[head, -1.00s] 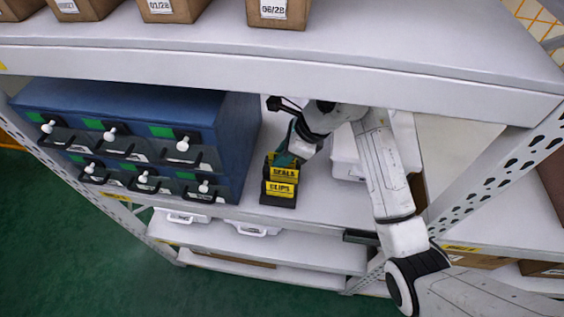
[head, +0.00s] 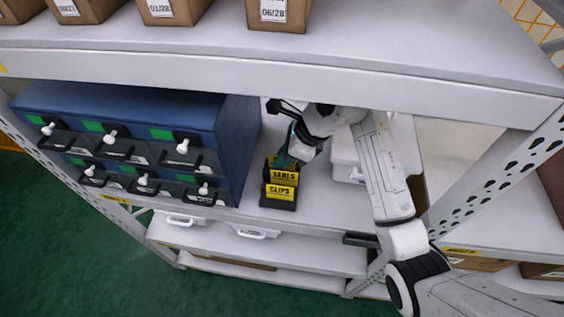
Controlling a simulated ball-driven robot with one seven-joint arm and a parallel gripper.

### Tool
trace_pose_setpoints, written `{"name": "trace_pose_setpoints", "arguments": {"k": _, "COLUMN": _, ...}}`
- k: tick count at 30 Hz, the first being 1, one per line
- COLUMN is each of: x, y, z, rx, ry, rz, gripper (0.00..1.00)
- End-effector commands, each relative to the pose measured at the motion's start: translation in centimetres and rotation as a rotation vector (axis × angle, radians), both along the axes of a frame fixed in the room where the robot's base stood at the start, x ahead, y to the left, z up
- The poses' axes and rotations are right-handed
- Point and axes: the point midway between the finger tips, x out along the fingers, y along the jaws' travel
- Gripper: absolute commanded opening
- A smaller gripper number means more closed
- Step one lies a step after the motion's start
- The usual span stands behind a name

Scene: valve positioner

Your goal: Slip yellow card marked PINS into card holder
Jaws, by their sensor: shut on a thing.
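A black stepped rack (head: 279,204) stands on the middle shelf, right of the blue drawer cabinet. It bears yellow cards marked SEALS (head: 284,176) and CLIPS (head: 281,191). A yellow edge of another card (head: 270,162) shows behind SEALS; its marking cannot be read. My gripper (head: 284,161) is low at the back of the rack, shut on this rear card; its fingertips are mostly hidden by my arm and the SEALS card. I cannot tell which holder is the task's card holder.
The blue cabinet (head: 235,140) with white-knobbed drawers stands close left of the rack. A white box (head: 345,160) is behind my arm on the right. The upper shelf's edge (head: 300,79) hangs low over my arm. Bare shelf (head: 330,208) shows right of the rack.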

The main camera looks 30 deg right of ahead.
Motion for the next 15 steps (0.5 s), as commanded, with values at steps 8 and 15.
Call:
{"name": "trace_pose_setpoints", "arguments": {"k": 8, "x": 0.0, "y": 0.0, "z": 0.7, "rx": 0.000, "ry": 0.000, "rz": 0.000, "gripper": 0.00}}
{"name": "trace_pose_setpoints", "arguments": {"k": 15, "x": 0.0, "y": 0.0, "z": 2.0, "rx": 0.000, "ry": 0.000, "rz": 0.000, "gripper": 0.00}}
